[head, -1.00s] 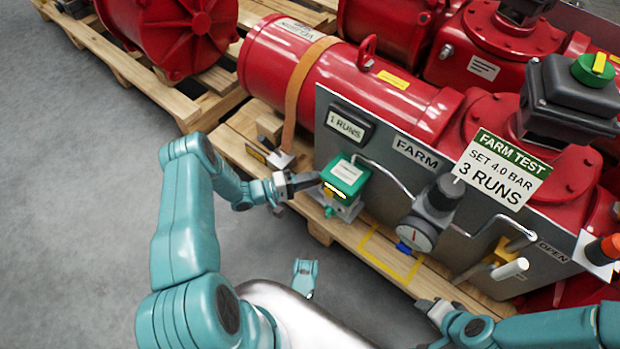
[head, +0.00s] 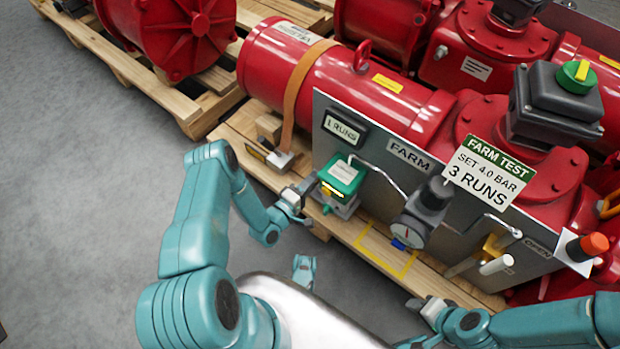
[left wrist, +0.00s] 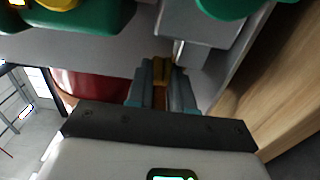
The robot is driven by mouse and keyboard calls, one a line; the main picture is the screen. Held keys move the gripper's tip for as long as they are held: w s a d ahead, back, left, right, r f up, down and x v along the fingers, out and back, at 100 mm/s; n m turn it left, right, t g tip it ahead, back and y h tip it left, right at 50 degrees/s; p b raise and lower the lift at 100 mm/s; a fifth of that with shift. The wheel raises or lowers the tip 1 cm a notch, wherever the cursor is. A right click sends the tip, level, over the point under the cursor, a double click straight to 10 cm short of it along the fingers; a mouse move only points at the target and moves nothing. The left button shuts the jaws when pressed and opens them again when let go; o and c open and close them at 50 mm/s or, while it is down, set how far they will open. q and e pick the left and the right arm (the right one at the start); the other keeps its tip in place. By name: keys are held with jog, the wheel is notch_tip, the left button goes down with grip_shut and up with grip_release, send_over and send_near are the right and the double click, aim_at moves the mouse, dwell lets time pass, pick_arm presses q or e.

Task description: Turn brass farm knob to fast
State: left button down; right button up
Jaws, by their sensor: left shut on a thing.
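The green-topped box (head: 343,174) stands on the grey panel of the farm unit, with a yellow strip and a small green part (head: 327,209) at its front. My left gripper (head: 311,188) is at the left side of this box. In the left wrist view, my left gripper (left wrist: 161,92) is shut on the brass knob (left wrist: 161,72), below the grey body of the box. In the head view the fingers hide the knob, and no fast mark is readable. My right gripper (head: 424,304) is low at the right, away from the box; its jaw gap is unclear.
The grey panel (head: 385,190) carries a "1 RUNS" display (head: 343,127), a gauge (head: 403,233) and a white-ended lever (head: 496,265). A "FARM TEST, SET 4.0 BAR, 3 RUNS" sign (head: 487,173) stands at right. Red actuators lie behind on wooden pallets. Grey floor is clear at left.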

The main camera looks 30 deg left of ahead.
pick_arm(q)
jog(key=shift+d+r+n+y, duration=0.1)
jog(key=shift+r+n+y, duration=0.15)
jog(key=shift+n+y, duration=0.4)
jog(key=c, duration=1.1)
grip_release()
jog(key=shift+r, duration=0.1)
jog(key=shift+s+f, duration=0.1)
jog(key=shift+f, duration=0.1)
